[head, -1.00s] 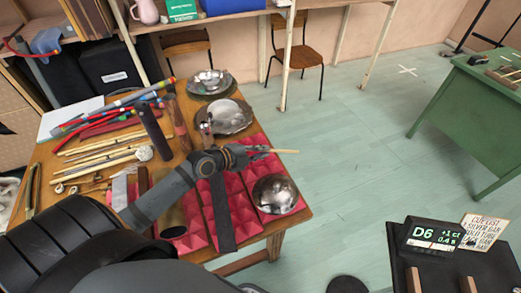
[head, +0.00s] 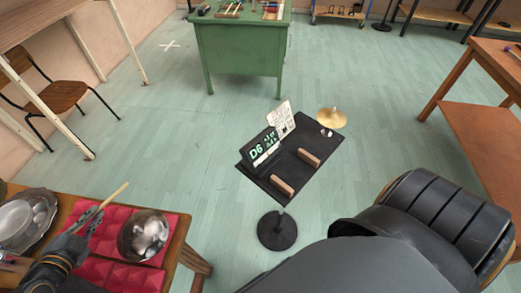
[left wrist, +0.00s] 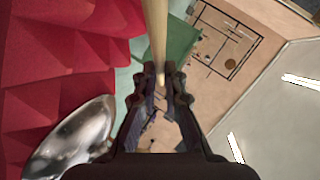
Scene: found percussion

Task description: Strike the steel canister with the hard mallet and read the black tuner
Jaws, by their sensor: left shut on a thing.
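My left gripper (head: 88,222) is at the lower left of the head view, over the red foam. It is shut on a pale wooden stick (head: 116,194) that points up and right; no mallet head can be made out. The stick also shows between the fingers in the left wrist view (left wrist: 156,30). The black tuner (head: 262,149) stands tilted on a black stand; its green screen reads D6, with smaller text too blurred to read. No steel canister can be made out now. My right gripper is out of view.
A shiny steel bowl (head: 145,236) sits on red foam (head: 125,276) just right of my left gripper; it also shows in the left wrist view (left wrist: 75,140). A metal pan (head: 22,220) lies farther left. A written card (head: 282,119) stands behind the tuner. Open floor surrounds the stand.

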